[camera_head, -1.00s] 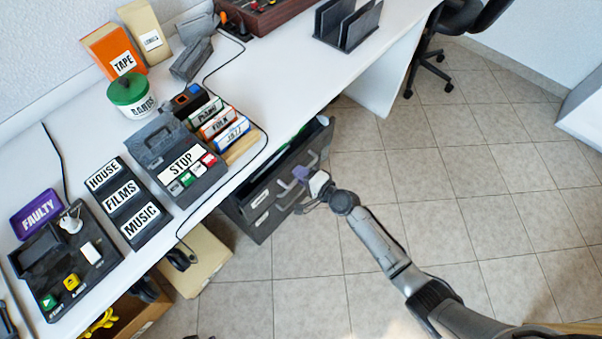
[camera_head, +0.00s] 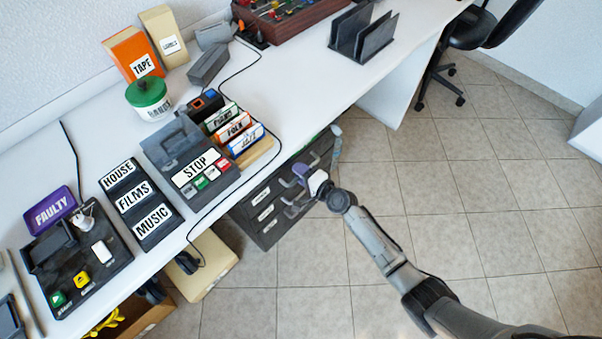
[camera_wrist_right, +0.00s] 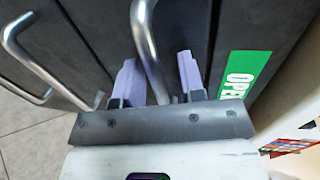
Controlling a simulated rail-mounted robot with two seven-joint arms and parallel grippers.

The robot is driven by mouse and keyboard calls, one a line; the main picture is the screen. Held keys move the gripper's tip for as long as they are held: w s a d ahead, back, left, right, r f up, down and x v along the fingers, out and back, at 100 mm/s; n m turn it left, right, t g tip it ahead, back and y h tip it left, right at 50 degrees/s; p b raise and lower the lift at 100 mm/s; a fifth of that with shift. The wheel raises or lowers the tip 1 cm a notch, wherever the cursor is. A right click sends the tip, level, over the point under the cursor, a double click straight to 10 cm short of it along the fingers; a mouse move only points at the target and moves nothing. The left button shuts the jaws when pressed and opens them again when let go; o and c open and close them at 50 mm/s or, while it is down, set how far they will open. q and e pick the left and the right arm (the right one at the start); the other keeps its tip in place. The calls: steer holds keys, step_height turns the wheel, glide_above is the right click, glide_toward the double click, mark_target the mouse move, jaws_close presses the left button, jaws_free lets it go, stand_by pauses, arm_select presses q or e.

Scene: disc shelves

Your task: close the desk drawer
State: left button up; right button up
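The dark grey desk drawer unit (camera_head: 268,228) stands under the white desk. Its top drawer front (camera_head: 322,150) now looks about level with the fronts below, and the inside does not show. Whether a small gap is left at the top I cannot tell. My right gripper (camera_head: 306,192) is at the drawer fronts. In the right wrist view its two lavender fingers (camera_wrist_right: 160,82) stand apart on either side of a metal handle (camera_wrist_right: 148,40), with a gap beside the right finger. A green OPEN label (camera_wrist_right: 243,75) is on the front beside it. My left gripper is not in view.
The white desk (camera_head: 290,95) holds a STOP box (camera_head: 190,165), label stands, a FAULTY tray (camera_head: 85,260) and a file rack (camera_head: 362,35). A cardboard box (camera_head: 212,265) sits beside the drawer unit.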

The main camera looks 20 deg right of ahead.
steer(key=shift+s, duration=0.1)
steer(key=p+v, duration=0.3)
steer(key=v, duration=1)
steer(key=shift+s+d, duration=0.3)
steer(key=shift+s, duration=0.05)
